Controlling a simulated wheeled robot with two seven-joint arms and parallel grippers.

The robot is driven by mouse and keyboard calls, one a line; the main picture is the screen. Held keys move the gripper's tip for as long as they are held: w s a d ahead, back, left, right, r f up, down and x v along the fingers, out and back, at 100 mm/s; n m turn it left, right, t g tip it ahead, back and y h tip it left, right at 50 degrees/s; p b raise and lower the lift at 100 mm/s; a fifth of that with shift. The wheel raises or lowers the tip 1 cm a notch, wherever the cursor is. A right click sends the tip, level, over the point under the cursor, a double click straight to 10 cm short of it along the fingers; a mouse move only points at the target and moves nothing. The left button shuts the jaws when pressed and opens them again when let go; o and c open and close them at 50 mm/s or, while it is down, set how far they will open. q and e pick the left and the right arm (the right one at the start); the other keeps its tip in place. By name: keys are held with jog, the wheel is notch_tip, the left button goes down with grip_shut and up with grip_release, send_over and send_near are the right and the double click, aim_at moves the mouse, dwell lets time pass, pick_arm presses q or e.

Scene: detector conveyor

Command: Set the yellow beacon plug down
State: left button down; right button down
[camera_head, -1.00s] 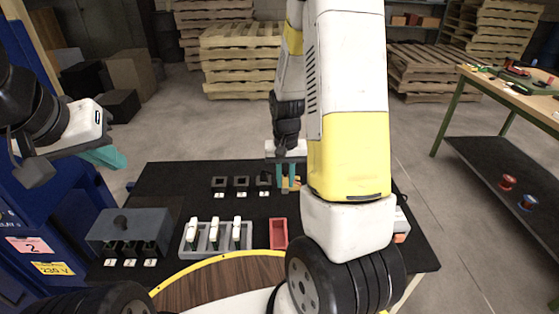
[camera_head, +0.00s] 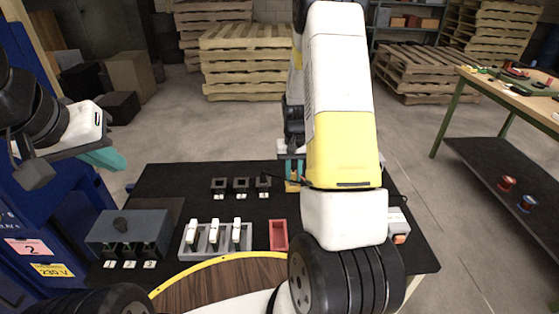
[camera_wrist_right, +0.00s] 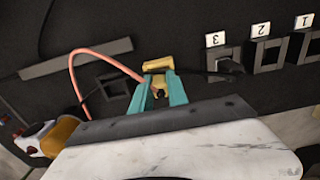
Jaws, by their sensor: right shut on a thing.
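The yellow beacon plug (camera_wrist_right: 158,65) is in the right wrist view, between and just beyond the teal fingertips of my right gripper (camera_wrist_right: 158,90), which is shut on it. A pink cable arcs left from near the plug. In the head view the right gripper (camera_head: 294,168) is over the back right of the black table, and a bit of the yellow plug (camera_head: 292,187) shows beside my arm. I cannot tell whether the plug touches the table. My left gripper (camera_head: 105,157) hangs at the left, away from the plug; its finger gap is unclear.
Numbered black square sockets (camera_head: 241,184) stand left of the right gripper. A grey tray (camera_head: 182,254) holds white-topped pieces, with a red tray (camera_head: 278,235) beside it. A dark grey box (camera_head: 98,229) is front left. A black square frame (camera_wrist_right: 113,86) lies near the fingers.

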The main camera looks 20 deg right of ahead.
aim_at(293, 173)
jog(key=shift+f, duration=0.1)
jog(key=c, duration=1.3)
grip_release()
notch_tip(293, 173, up, 12)
jog(key=r, duration=0.1)
jog(key=s+a+r+n+t+y, duration=0.1)
jog(key=s+a+r, duration=0.25)
jog(key=r, duration=0.25)
jog(key=s+a+r+t, duration=0.2)
jog(key=s+a+r, duration=0.15)
jog(key=r, duration=0.25)
jog(key=s+a+r+n+t, duration=0.1)
jog(key=s+a+r, duration=0.1)
jog(key=s, duration=0.5)
jog(key=s+a+r+n+t+y, duration=0.1)
jog(key=s+a+r+t, duration=0.1)
jog(key=s, duration=0.5)
jog(key=shift+s+a+r, duration=0.35)
jog(key=shift+a+r, duration=0.25)
jog(key=shift+r, duration=0.4)
